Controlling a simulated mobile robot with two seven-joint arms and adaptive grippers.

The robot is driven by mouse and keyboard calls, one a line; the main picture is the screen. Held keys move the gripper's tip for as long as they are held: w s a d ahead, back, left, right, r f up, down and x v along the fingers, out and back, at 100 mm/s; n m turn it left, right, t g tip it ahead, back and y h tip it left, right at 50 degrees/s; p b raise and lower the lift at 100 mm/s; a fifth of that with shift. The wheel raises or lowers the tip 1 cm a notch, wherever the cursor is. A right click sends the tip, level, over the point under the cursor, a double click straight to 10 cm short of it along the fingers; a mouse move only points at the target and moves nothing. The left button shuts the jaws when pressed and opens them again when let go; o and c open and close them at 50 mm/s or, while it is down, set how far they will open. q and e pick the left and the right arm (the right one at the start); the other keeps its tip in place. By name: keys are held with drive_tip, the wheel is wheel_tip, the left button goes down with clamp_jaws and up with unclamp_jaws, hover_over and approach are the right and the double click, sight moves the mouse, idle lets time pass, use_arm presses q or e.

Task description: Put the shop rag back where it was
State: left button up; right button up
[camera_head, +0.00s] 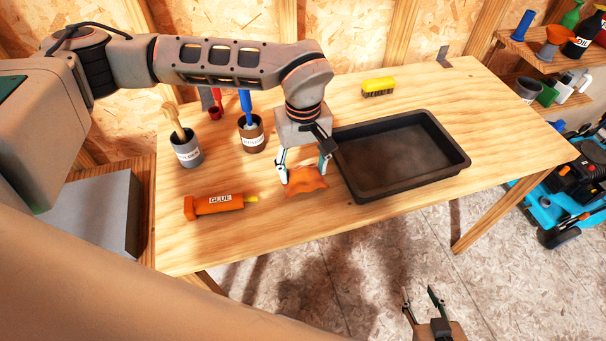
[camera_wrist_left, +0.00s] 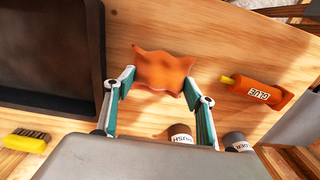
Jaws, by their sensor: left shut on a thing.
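The orange shop rag (camera_head: 307,181) is a crumpled, flat cloth near the front edge of the wooden workbench, left of the black tray. My left gripper (camera_head: 303,170) points down and is shut on the rag, with a finger on each side. The left wrist view shows the rag (camera_wrist_left: 162,70) between the two fingertips. I cannot tell whether the rag touches the bench or is slightly above it. My right gripper (camera_head: 423,297) is open and empty, low in front of the bench.
The black tray (camera_head: 398,190) is right of the rag. An orange glue tube (camera_head: 219,205) lies to the left. Two labelled cups (camera_head: 187,153) (camera_head: 252,140) with tools stand behind. A yellow brush (camera_head: 378,87) lies at the back. Bare bench is around the glue tube.

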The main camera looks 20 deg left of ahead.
sight(303, 170)
use_arm(q)
drive_tip(key=shift+f, duration=1.5)
drive_tip(key=shift+f, duration=0.2)
drive_tip(key=o, duration=0.9)
drive_tip(key=shift+o, duration=0.2)
wheel_tip(303, 170, up, 12)
drive_tip(key=shift+r, duration=0.2)
